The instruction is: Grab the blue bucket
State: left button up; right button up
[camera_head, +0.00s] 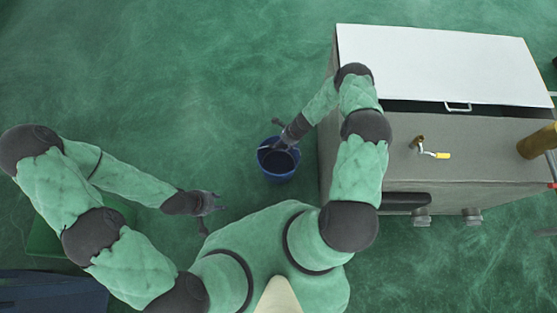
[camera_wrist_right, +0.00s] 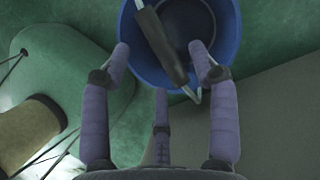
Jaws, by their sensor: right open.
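The blue bucket (camera_head: 277,166) stands upright on the green floor, left of the grey cabinet. It also shows in the right wrist view (camera_wrist_right: 229,40), with its rim facing the camera and a handle with a dark grip (camera_wrist_right: 162,45) across it. My right gripper (camera_head: 284,143) is at the bucket's far rim in the head view. In the wrist view the right gripper (camera_wrist_right: 162,62) has its fingers spread near the handle grip; I cannot tell whether any finger touches it. My left gripper (camera_head: 212,203) is away from the bucket, to its lower left, with its fingers apart and empty.
A dark blue bin (camera_head: 50,292) is at the lower left. The floor behind the bucket is clear.

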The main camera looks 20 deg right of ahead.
aim_at(279, 147)
jog(key=b+x, duration=0.2)
jog(key=x, duration=0.3)
jog(key=shift+b, duration=0.3)
jog(key=shift+r, duration=0.15)
grip_shut()
